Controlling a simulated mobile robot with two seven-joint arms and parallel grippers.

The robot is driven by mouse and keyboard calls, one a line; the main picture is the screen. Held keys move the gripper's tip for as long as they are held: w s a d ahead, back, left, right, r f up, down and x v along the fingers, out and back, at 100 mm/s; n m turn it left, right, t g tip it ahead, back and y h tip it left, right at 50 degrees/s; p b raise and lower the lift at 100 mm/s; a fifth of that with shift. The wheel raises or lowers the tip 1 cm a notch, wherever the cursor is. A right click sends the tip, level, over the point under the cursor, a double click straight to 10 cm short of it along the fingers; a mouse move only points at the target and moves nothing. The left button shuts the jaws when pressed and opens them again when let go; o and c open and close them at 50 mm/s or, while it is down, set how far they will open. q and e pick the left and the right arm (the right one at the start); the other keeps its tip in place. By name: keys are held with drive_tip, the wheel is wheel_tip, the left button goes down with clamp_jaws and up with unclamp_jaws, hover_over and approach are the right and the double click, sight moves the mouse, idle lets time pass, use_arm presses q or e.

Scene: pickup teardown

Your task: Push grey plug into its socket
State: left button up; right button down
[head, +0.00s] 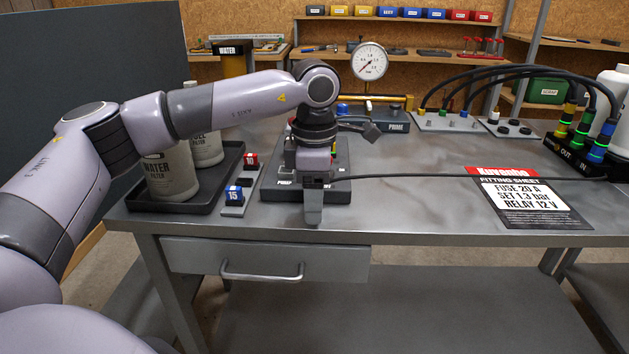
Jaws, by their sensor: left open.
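My left gripper (313,200) is over the front edge of a dark control box (274,184) on the bench, pointing down. Its jaws are open, though the gap hardly shows from this angle. A thin black cable (420,177) runs from the right across the bench and ends beside the gripper. The grey plug cannot be made out for certain; the cable's end is hidden at the gripper. I cannot tell which opening is its socket, as my arm covers most of the box. My right gripper is not in view.
A black tray (233,160) with filter canisters stands left, beside a blue block marked 15 (234,194). Black hoses arch to an IN/OUT block (572,158). A gauge (369,62) stands behind. The bench's middle is mostly clear.

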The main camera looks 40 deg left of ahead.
use_arm(q)
drive_tip(key=shift+f, duration=0.2)
drive_tip(key=shift+c, duration=0.3)
clamp_jaws()
drive_tip(key=shift+r, duration=0.1)
drive_tip(key=shift+r+p, duration=0.7)
drive_tip(key=shift+r, duration=0.05)
drive_tip(key=shift+r, duration=0.25)
drive_tip(key=shift+r+p, duration=1.75)
drive_tip(key=shift+r, duration=0.2)
